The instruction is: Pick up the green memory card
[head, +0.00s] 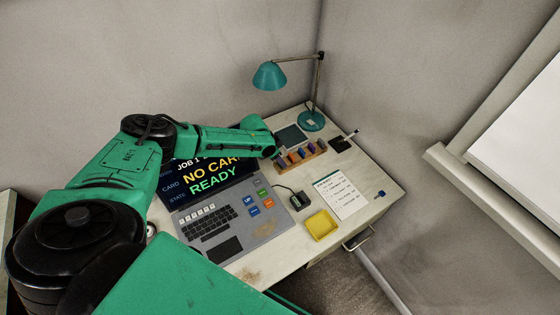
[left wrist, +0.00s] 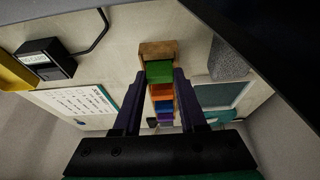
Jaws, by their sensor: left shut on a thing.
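The green memory card (left wrist: 160,71) stands at the near end of a wooden rack (left wrist: 157,47) in the left wrist view. My left gripper (left wrist: 159,76) is shut on the green card, with one dark finger on each side of it. The card still appears to be in its slot at the rack's end. In the head view my left gripper (head: 277,147) is at the left end of the rack (head: 302,157), and I cannot make out the green card there. My right gripper is not in view.
Orange, blue and purple cards (left wrist: 162,103) stand in the same rack. A laptop (head: 228,213) reads "NO CARD READY". A black card reader (head: 299,201), a yellow tray (head: 321,225), a checklist (head: 342,195) and a teal lamp (head: 270,76) are on the desk.

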